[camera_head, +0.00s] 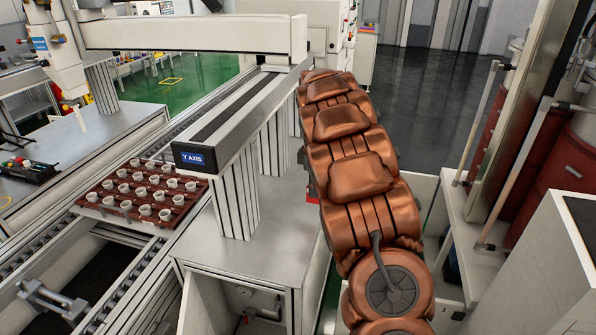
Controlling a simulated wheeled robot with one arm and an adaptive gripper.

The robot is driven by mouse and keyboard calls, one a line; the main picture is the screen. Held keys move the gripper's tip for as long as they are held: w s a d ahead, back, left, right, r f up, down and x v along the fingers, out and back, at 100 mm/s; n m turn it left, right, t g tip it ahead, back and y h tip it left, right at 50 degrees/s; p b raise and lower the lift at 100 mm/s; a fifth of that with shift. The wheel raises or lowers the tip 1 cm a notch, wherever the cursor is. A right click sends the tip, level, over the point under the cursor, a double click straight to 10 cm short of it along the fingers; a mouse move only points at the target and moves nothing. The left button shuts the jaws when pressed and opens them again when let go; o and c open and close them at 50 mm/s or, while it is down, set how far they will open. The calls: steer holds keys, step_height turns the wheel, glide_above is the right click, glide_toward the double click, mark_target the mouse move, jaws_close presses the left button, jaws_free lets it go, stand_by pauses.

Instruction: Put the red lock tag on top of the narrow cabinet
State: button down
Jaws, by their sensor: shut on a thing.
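I cannot make out the red lock tag for certain. A small red patch (313,214) shows at the left edge of my copper-coloured arm, mostly hidden behind it, and I cannot tell what it is. My gripper does not show; my arm runs up the middle of the view and covers what lies behind it. A pale cabinet (540,275) stands at the lower right, cut off by the picture's edge. I cannot tell whether it is the narrow cabinet.
A dark red tray (97,211) of several white cups sits on the conveyor (38,243) at the left. A grey beam marked Y AXIS (240,118) stands on posts close to my arm's left. Pale railings (487,150) and dark red drums (560,165) are at the right.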

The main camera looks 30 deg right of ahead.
steer(key=shift+w+d+f+p, duration=0.2)
steer(key=shift+w+d+p, duration=0.65)
steer(key=shift+w, duration=1.3)
steer(key=shift+w+d+f+p, duration=0.2)
steer(key=shift+w+d+p, duration=0.65)
steer(key=shift+w, duration=1.35)
steer(key=shift+w+d+f+p, duration=0.2)
steer(key=shift+w+d+p, duration=0.25)
steer(key=shift+w+p, duration=1.25)
steer(key=shift+w+b, duration=0.45)
steer(key=shift+w, duration=0.05)
steer(key=shift+f, duration=0.1)
steer(key=shift+d+f+p, duration=0.1)
steer(key=shift+f+p, duration=1.1)
steer(key=shift+f, duration=0.55)
steer(key=shift+f+b, duration=0.2)
steer(key=shift+b, duration=0.1)
steer(key=c, duration=1.2)
jaws_free()
